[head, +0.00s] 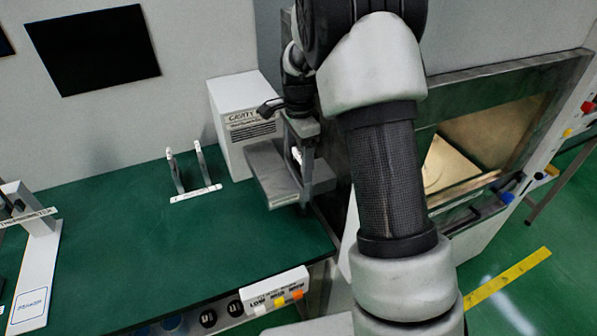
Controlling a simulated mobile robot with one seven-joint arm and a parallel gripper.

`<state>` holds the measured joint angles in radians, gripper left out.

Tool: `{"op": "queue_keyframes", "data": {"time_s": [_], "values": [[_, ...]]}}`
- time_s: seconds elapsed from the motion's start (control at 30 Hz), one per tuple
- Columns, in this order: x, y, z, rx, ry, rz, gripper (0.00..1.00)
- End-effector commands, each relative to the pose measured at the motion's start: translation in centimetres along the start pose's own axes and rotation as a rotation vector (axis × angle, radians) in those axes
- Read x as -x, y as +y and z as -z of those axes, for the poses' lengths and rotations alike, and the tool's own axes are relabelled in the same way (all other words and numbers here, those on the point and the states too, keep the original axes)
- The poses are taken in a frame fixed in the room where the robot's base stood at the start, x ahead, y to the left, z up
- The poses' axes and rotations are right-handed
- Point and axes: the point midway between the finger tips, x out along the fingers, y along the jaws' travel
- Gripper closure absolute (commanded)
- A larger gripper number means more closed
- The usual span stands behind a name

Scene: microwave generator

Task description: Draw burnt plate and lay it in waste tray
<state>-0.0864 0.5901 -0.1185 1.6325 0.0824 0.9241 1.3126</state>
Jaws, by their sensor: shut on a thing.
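My gripper (301,146) is at the back of the green bench, just right of the white box marked CAVITY. It is shut on a small pale thing (297,155), of which only a sliver shows. I cannot tell whether this is the burnt plate. A grey, flat-topped body (268,172) is at the gripper, and I cannot tell whether it is a tray or part of the hand. No plate marked as burnt and no tray marked as waste can be made out. My arm hides much of the right side.
The white CAVITY box (243,125) stands by the wall. A small two-pronged rack (195,190) is left of the gripper. A thermometer stand (38,255) is at far left. A lit chamber (470,150) is at right. A button panel (275,294) edges the front. The middle bench (130,235) is clear.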

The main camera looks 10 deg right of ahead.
Motion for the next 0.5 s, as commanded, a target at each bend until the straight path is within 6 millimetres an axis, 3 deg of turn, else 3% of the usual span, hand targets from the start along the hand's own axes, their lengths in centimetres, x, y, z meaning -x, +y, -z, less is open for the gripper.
{"op": "queue_keyframes", "data": {"time_s": [0.5], "values": [[1.8, 0.0, 0.0, 0.0, 0.0, 0.002, 0.66]]}}
